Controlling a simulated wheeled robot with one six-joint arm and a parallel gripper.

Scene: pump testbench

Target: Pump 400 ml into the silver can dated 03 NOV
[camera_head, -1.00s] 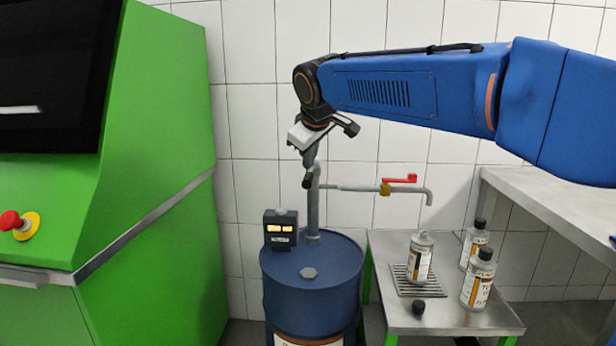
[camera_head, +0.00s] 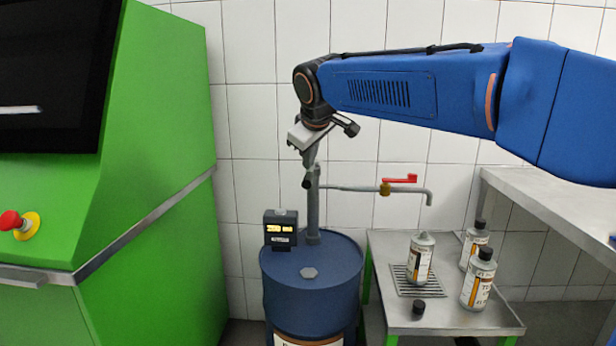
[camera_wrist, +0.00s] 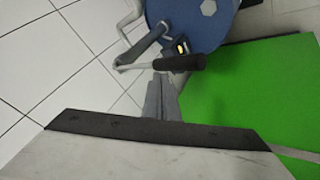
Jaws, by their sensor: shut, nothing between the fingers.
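My gripper (camera_head: 306,168) is shut and empty at the top of the pump on the blue drum (camera_head: 312,285). In the wrist view my gripper (camera_wrist: 163,82) has its fingertips close to the black pump handle (camera_wrist: 185,63); I cannot tell whether they touch. An uncapped silver-grey can (camera_head: 420,262) stands on the grate below the spout (camera_head: 429,198). Two similar cans with black caps, a rear one (camera_head: 473,248) and a front one (camera_head: 478,283), stand to its right. The date labels are too small to read. The meter (camera_head: 280,229) has a lit yellow display, not clearly legible.
The red valve lever (camera_head: 400,179) lies along the outlet pipe. A loose black cap (camera_head: 419,307) lies on the small steel table (camera_head: 455,320) before the grate. A green cabinet (camera_head: 150,240) with a red stop button (camera_head: 12,220) fills the left. A bench (camera_head: 560,200) is at right.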

